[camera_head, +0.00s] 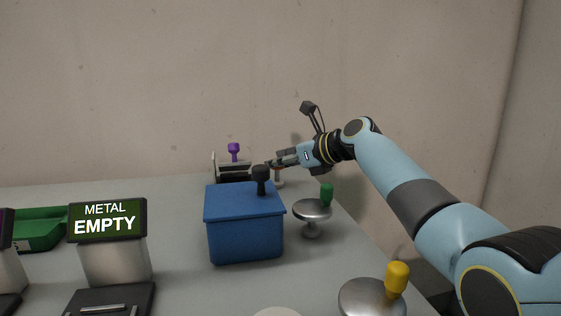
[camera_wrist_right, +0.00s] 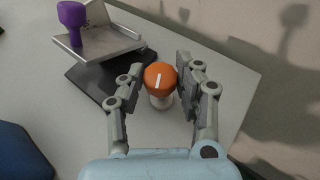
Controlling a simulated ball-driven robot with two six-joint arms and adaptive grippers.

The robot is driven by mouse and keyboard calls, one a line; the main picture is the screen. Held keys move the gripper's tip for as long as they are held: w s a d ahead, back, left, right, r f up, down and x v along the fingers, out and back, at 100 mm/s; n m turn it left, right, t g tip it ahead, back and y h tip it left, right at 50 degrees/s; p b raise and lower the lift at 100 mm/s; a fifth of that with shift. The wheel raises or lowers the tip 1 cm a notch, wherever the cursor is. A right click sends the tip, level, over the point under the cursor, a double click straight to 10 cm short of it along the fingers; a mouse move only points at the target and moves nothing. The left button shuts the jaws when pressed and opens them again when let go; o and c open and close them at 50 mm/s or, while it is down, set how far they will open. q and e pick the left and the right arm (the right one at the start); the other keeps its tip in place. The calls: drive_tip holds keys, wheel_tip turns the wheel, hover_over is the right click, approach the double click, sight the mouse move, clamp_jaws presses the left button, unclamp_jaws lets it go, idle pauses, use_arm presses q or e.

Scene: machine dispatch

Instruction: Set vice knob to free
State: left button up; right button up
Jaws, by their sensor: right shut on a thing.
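An orange knob (camera_wrist_right: 160,77) with a white pointer line stands on a pale round post (camera_wrist_right: 161,101) in the right wrist view. The line runs almost straight up the picture, leaning slightly right. My right gripper (camera_wrist_right: 160,66) is shut on the knob, with one finger on each side. In the head view my right gripper (camera_head: 271,164) is at the far edge of the table, and the knob is mostly hidden by it. Just left of it is a grey metal device (camera_wrist_right: 105,42) with a dark base and a purple knob (camera_wrist_right: 71,14). My left gripper is not in view.
A blue box (camera_head: 243,232) with a black knob (camera_head: 261,176) stands in front of the gripper. Round metal discs with a green knob (camera_head: 326,193) and a yellow knob (camera_head: 397,276) stand along the right side. A sign (camera_head: 107,220) reads "METAL EMPTY". A green tray (camera_head: 38,229) is at left.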

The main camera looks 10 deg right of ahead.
drive_tip(key=shift+c, duration=1.3)
